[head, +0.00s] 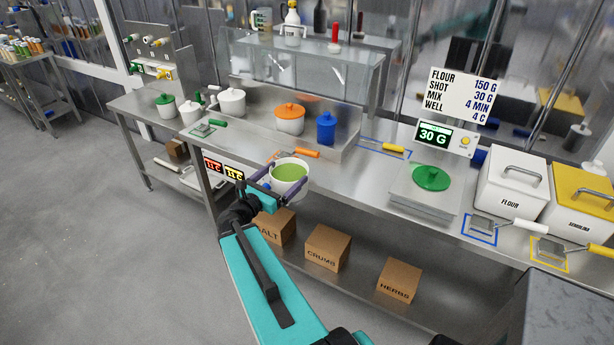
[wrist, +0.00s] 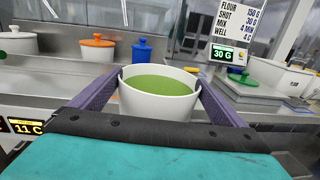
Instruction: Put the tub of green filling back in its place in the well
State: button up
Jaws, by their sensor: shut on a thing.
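The white tub of green filling (head: 289,186) is held upright and lidless between the purple fingers of my gripper (head: 288,175), near the counter's front edge. In the wrist view, the tub (wrist: 157,103) fills the space between the fingers, and its green filling shows at the top. The steel well (head: 258,122) is behind it, with a white-lidded tub (head: 231,103), an orange-lidded tub (head: 289,122) and a blue tub (head: 326,128). I cannot clearly see an empty opening in it. A green lid (head: 432,178) lies on the scale (head: 425,198) to the right.
An orange-handled tool (head: 298,153) lies on the counter just behind the held tub. A green-handled scoop (head: 206,127) lies at left. A glass guard (head: 305,70) stands over the well. Flour (head: 510,188) and yellow-lidded bins (head: 580,205) stand at right.

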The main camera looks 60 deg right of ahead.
jog(key=w+a+f+n+t+b, duration=0.1)
jog(key=w+a+n+t+b, duration=0.2)
jog(key=w+a, duration=0.8)
jog(key=w+a+f+n+t+y+b, duration=0.1)
jog(key=w+a+t+b, duration=0.1)
jog(key=a, duration=1)
jog(key=w+a+f+n+t+y+b, duration=0.1)
jog(key=w+a+n+t+b, duration=0.1)
jog(key=a, duration=1.1)
jog(key=w+a+f+n+t+y+b, duration=0.1)
jog(key=w+a+t, duration=0.3)
jog(key=a, duration=0.9)
jog(key=shift+w+a+f+n+y+b, duration=0.25)
jog(key=shift+w+f+n+y+b, duration=0.2)
jog(key=shift+w+b, duration=0.2)
jog(key=shift+s, duration=0.15)
